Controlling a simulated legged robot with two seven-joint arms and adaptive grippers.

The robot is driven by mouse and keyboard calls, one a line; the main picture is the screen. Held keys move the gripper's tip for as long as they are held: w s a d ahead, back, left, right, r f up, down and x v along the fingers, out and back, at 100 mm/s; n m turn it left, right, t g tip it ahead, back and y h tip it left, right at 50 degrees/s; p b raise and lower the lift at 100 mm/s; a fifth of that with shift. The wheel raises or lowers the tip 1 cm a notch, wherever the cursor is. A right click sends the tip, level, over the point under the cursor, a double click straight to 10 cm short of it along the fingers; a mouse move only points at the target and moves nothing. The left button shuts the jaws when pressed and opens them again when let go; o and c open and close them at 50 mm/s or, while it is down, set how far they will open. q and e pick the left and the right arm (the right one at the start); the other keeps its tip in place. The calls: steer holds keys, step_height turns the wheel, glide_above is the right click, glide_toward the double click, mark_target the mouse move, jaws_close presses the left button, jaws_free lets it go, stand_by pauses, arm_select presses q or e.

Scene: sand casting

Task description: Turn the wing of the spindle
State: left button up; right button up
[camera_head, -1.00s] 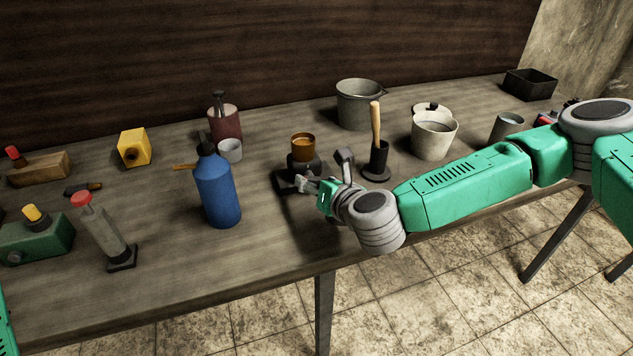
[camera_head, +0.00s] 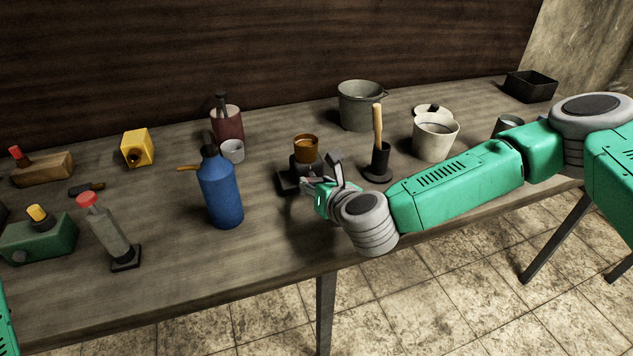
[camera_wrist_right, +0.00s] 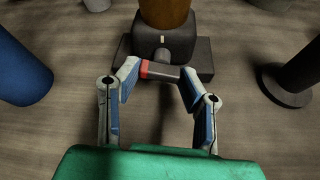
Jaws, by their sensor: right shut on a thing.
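The spindle (camera_head: 306,166) is a dark block on a flat black base with an orange-brown cup (camera_head: 306,146) on top. It stands mid-table, and its upper part is cut off in the right wrist view (camera_wrist_right: 150,45). Its wing (camera_wrist_right: 163,73) is a short dark bar with a red end at the left, on a stem at the near side of the block. My right gripper (camera_head: 321,185) is at the near side of the spindle. In the right wrist view its two fingers (camera_wrist_right: 160,76) are shut on the wing, one at each end. My left gripper is out of view.
A blue bottle (camera_head: 220,190) stands left of the spindle. A wooden-handled tool (camera_head: 378,130) on a round dark base stands close on the right. A grey pot (camera_head: 360,108) and a pale pot (camera_head: 434,140) are behind. The table front near the bottle is clear.

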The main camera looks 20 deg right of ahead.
steer(key=shift+a+r+n+h+p, duration=0.1)
steer(key=shift+n+h+p, duration=0.6)
steer(key=shift+n, duration=0.5)
steer(key=shift+a+n+h+p, duration=0.1)
steer(key=shift+n+h+p, duration=0.25)
steer(key=shift+n+h, duration=0.75)
steer(key=n+h, duration=0.1)
steer(key=n, duration=0.2)
steer(key=shift+a+t+h, duration=0.1)
steer(key=shift+t+h, duration=0.2)
steer(key=shift+f+n+t+h, duration=0.3)
steer(key=shift+n+h, duration=0.2)
steer(key=shift+n, duration=0.6)
steer(key=o, duration=1.1)
steer(key=shift+a, duration=0.1)
steer(key=shift+o, duration=0.2)
